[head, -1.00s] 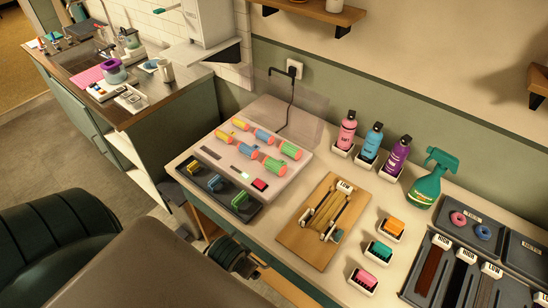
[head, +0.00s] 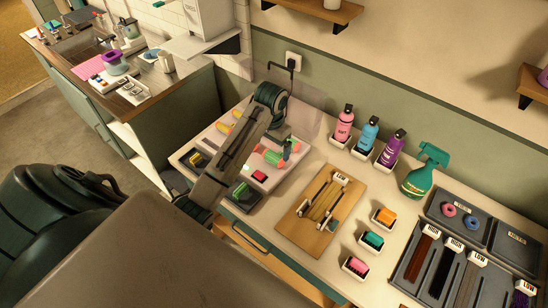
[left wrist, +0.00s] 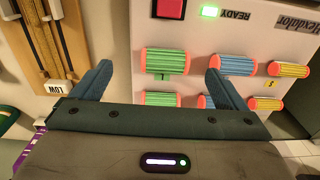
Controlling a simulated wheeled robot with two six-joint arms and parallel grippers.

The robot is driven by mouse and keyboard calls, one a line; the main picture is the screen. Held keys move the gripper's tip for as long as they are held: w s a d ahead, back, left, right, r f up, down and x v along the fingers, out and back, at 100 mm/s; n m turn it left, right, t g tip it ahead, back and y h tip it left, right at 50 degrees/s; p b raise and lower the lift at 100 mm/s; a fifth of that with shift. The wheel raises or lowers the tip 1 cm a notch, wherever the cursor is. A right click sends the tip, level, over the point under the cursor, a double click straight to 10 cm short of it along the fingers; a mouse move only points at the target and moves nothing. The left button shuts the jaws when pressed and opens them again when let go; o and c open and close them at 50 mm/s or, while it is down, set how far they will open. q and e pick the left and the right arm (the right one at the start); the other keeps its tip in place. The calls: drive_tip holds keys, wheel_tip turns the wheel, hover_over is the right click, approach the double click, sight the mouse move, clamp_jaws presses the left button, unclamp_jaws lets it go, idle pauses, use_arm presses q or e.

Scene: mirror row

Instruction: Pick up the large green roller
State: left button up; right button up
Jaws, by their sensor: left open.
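The heater box (head: 195,158) carries rows of yellow, blue and green rollers with orange ends. In the head view my left gripper (head: 286,150) is over the right part of the box, by a green roller (head: 272,158). My left arm hides much of the box. My right gripper is not in view.
A wooden board (head: 300,229) with clips lies right of the box. Pink (head: 344,126), blue (head: 368,134) and purple (head: 392,149) bottles stand behind it. A green spray bottle (head: 424,172) is farther right. A cable (head: 290,72) hangs from the wall socket behind.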

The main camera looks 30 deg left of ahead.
sight(275, 154)
use_arm(q)
drive_tip(key=w+b, duration=0.1)
drive_tip(key=w+a+b, duration=0.1)
drive_tip(key=b, duration=0.1)
drive_tip(key=shift+w+f, duration=0.2)
drive_tip(key=shift+f, duration=0.4)
drive_tip(key=shift+w+f+p, duration=0.1)
drive_tip(key=shift+f+p, duration=0.25)
drive_tip(key=shift+f, duration=0.8)
drive_tip(key=f+p, duration=0.2)
drive_tip(key=f, duration=0.2)
drive_tip(key=shift+w+f+p, duration=0.1)
drive_tip(key=shift+w+p, duration=0.25)
drive_tip(key=shift+p, duration=0.05)
drive_tip(key=shift+f, duration=0.4)
drive_tip(key=c, duration=1.1)
